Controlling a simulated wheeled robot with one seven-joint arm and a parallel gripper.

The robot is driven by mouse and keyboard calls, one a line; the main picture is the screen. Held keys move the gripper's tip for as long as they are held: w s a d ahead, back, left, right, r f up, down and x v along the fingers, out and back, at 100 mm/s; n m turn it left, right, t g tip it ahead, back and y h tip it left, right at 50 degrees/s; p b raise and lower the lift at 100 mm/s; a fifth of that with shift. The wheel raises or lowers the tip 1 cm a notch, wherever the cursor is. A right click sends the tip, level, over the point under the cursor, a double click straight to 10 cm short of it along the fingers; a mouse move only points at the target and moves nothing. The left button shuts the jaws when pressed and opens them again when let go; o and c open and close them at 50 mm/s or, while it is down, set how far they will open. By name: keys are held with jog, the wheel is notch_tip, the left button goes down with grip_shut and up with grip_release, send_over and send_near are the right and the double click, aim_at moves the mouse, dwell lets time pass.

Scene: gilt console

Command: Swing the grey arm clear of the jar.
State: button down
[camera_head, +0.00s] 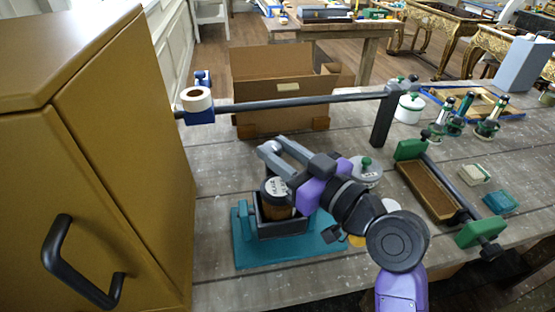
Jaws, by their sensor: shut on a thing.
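A brown jar (276,199) with a dark lid and a pale label stands in a dark open box (284,229) on a teal base (247,253). My gripper (271,149) reaches in from the lower right, above and beside the jar. Its two grey fingers are shut on a small light grey rounded piece (279,147), which looks like an end of the grey arm. The rest of that arm is mostly hidden behind my fingers and wrist. Whether it touches the jar I cannot tell.
A dark bar (300,101) on a post (384,118) crosses behind, with a tape roll (196,99) at its left end. A mustard cabinet (130,140) stands close left. A cardboard box (270,75) is behind. A green-ended brown tray (428,190) lies right.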

aim_at(278, 149)
jog(key=c, duration=1)
grip_release()
jog(key=shift+c, duration=0.2)
notch_tip(278, 149, up, 20)
